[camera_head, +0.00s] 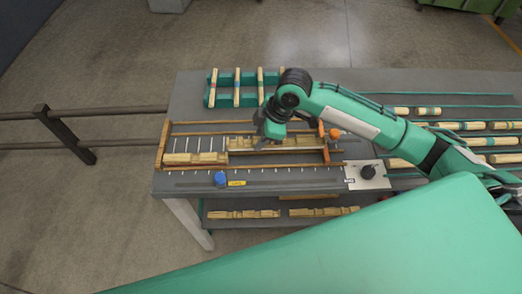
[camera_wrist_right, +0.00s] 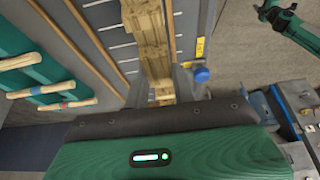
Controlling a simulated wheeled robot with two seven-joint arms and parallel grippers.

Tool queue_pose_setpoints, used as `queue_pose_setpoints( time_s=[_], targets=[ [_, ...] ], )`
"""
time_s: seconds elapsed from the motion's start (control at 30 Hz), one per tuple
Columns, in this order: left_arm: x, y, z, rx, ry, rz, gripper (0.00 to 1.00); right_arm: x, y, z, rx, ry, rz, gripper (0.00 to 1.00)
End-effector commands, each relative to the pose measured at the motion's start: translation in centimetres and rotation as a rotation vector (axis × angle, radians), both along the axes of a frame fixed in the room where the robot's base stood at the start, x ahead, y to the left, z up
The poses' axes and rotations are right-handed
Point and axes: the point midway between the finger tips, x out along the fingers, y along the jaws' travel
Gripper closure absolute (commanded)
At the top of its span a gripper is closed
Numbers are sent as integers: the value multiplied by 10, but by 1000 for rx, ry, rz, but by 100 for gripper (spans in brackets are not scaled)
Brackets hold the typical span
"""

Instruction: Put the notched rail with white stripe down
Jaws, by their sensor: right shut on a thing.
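My right gripper (camera_head: 271,134) is down over the slatted wooden-edged frame on the bench, shut on a pale notched rail (camera_head: 293,142). In the right wrist view the rail (camera_wrist_right: 152,45) runs up the picture from between the fingers (camera_wrist_right: 162,92). The rail lies low over the frame (camera_head: 161,148); I cannot tell whether it touches it. The gripper covers part of it, and I cannot make out a white stripe. A teal arm with a dark end (camera_wrist_right: 272,12), seemingly my left, shows small in the right wrist view; its jaws are unclear.
Another notched rail (camera_head: 195,159) lies in the frame's left front. A teal rack (camera_head: 224,98) with striped sticks stands behind. A blue knob (camera_head: 220,179), an orange knob (camera_head: 335,133) and a black-knobbed plate (camera_head: 367,174) are close by. Striped sticks (camera_head: 450,126) lie at right.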

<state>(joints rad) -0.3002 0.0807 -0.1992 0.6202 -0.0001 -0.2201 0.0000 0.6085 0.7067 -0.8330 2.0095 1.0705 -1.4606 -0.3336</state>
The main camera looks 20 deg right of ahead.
Motion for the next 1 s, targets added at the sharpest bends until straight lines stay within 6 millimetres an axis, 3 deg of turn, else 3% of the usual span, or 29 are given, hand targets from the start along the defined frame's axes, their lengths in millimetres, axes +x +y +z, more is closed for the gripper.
queue_pose_setpoints(
  time_s=[0.1,0.37,0.6,0.93,0.97,1.0],
  targets=[
    [0,0,4,0,0,0,53,-1,0,-21,-1,2,-1,100],
    [0,0,6,0,0,0,53,0,0,-41,0,2,-1,100],
    [0,0,10,0,0,0,53,0,0,-73,0,-1,-1,100],
    [0,-1,10,-1,0,-1,53,0,0,-77,0,-2,-1,100],
    [0,-1,10,-1,0,-1,53,0,0,-77,1,-1,0,71],
    [0,-1,10,-1,0,-1,53,0,0,-77,0,-1,0,63]
  ],
)
